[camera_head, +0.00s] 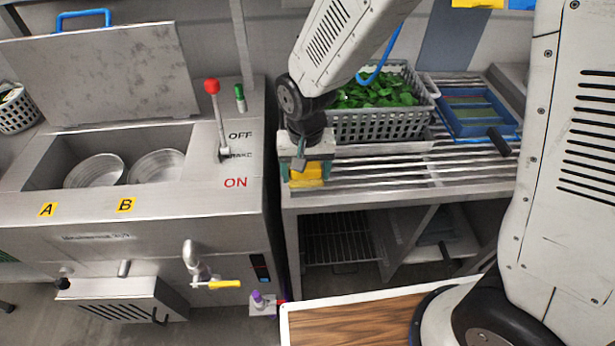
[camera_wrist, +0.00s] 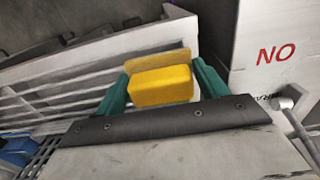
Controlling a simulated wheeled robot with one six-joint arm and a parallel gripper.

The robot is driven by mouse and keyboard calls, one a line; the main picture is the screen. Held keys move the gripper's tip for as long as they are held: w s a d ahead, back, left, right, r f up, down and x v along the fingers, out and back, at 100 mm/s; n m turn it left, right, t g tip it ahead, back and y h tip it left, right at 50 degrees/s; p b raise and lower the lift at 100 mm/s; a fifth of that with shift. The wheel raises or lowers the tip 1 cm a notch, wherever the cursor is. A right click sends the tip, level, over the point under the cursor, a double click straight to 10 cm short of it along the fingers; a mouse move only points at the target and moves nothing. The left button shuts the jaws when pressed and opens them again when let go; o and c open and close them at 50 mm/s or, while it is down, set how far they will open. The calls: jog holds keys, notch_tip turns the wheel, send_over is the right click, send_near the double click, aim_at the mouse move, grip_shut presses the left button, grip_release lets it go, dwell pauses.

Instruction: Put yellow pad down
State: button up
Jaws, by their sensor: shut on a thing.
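A yellow pad (camera_head: 307,175) is between the fingers of my gripper (camera_head: 305,172), at the left end of the slatted metal rack (camera_head: 430,172). The wrist view shows the yellow pad (camera_wrist: 161,85) between the two green fingers of my gripper (camera_wrist: 160,88), which are shut on it. The slats of the rack (camera_wrist: 60,85) lie beyond and to the left of it. I cannot tell whether the pad touches the slats.
A grey basket (camera_head: 375,127) of green leaves and a blue tray (camera_head: 485,122) stand on the rack. To the left is a steel washer with two round baskets and a red-knobbed lever (camera_head: 212,87). The rack's front right slats are clear.

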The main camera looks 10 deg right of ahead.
aim_at(308, 179)
jog(key=shift+w+d, duration=0.15)
jog(key=shift+w, duration=0.15)
jog(key=shift+f, duration=1.8)
jog(key=o, duration=1.3)
jog(key=shift+f, duration=0.15)
